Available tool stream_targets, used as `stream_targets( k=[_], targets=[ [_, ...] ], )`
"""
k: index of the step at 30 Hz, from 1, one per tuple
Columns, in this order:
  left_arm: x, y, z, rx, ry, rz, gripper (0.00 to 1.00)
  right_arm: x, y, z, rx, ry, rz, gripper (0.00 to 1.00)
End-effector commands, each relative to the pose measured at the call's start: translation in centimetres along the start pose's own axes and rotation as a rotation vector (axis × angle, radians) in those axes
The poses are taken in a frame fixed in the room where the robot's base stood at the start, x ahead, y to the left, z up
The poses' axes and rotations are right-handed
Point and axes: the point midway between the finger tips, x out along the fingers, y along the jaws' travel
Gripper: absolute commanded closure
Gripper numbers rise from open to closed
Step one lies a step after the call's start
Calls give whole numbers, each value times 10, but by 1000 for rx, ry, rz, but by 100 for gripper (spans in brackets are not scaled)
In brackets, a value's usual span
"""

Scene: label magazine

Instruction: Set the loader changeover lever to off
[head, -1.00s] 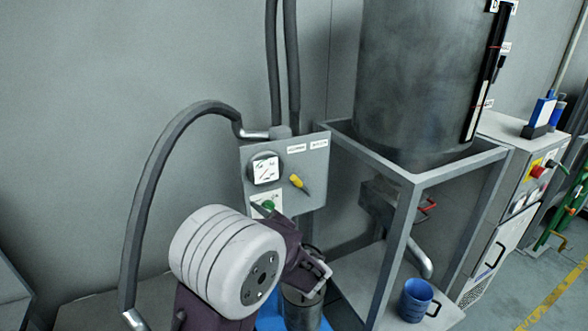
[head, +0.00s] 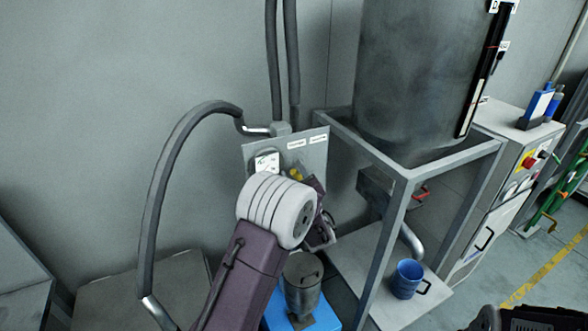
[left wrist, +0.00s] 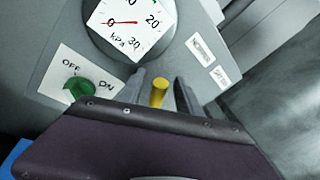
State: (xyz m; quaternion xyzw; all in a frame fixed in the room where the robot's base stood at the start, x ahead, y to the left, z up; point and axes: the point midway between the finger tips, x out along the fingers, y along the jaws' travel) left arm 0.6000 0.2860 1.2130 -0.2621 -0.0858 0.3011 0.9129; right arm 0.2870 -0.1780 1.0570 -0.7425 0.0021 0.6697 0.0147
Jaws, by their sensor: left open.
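A yellow-handled lever (head: 296,173) is on the grey control box (head: 316,160), mostly hidden behind my left arm in the head view. In the left wrist view the yellow handle (left wrist: 159,91) stands between the two grey fingers of my left gripper (left wrist: 160,97). The fingers are open, one on each side of it; I cannot tell whether they touch it. A green knob (left wrist: 82,87) sits left of it on a white plate marked OFF and ON. Two small labels (left wrist: 200,47) are at the right; their words are unreadable.
A round gauge (left wrist: 130,22) is above the knob, its needle near 0. A grey stand (head: 398,205) with a big metal drum (head: 408,85) is right of the box. A blue mug (head: 408,279) and a metal canister (head: 301,282) are below.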

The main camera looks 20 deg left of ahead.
Motion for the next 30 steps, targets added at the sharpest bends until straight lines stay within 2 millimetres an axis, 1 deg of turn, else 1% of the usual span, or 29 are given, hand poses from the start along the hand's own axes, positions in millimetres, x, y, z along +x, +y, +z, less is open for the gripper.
stream_targets(
  k=[6, 7, 8, 9, 11, 12, 30],
  targets=[
    [1, 0, 0, 0, 0, 0, 59, 0, 0, 0, 0, 0, 0, 66],
    [1, 0, 0, 0, 0, 0, 62, 0, 0, 0, 0, 0, 0, 66],
    [1, 0, 0, 0, 0, 0, 70, 0, 0, 0, 0, 0, 0, 66],
    [1, 0, 0, 0, 0, 0, 81, 0, 0, 0, 0, 0, 0, 66],
    [1, 0, 0, 0, 0, 0, 98, 0, 0, 0, 0, 0, 0, 66],
    [1, 0, 0, 0, 0, 0, 100, 0, 0, 0, 0, 0, 0, 66],
    [1, 0, 0, 0, -1, 0, 100, 0, 0, 0, 0, 0, 0, 66]
  ],
)
